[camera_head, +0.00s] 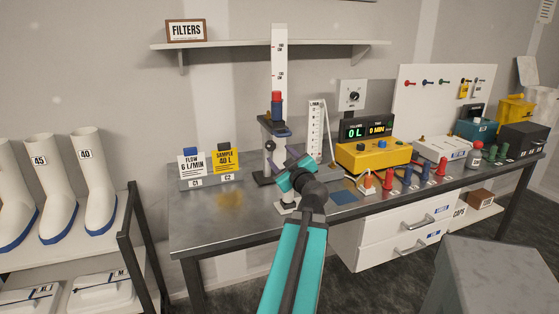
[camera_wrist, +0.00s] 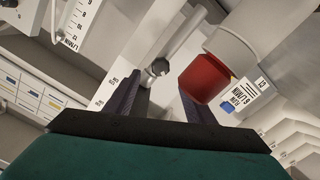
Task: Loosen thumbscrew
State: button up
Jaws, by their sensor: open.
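The thumbscrew, a small dark round knob (camera_wrist: 158,67) on the end of a pale rod, shows in the wrist view just beyond and between my fingertips. In the head view, a dark knob (camera_head: 270,145) sits below the platform (camera_head: 274,124) of the upright stand (camera_head: 278,60). A red-topped blue cylinder (camera_head: 277,107) stands on the platform. My gripper (camera_wrist: 160,90) is open, one dark finger each side of the knob's line, with no visible contact. In the head view, my teal wrist hides part of the stand's lower area.
A white scale (camera_head: 316,130) and a yellow unit (camera_head: 372,155) stand to the right on the bench. Cards (camera_head: 192,164) stand left. The bench's front left is clear.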

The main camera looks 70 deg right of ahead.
jog(key=b+v, duration=0.2)
jog(key=b, duration=0.2)
jog(key=shift+f, duration=0.15)
jog(key=b+v, duration=0.2)
jog(key=b, duration=0.3)
jog(key=shift+s+a+b, duration=0.2)
jog(key=shift+b, duration=0.65)
jog(key=shift+w, duration=0.1)
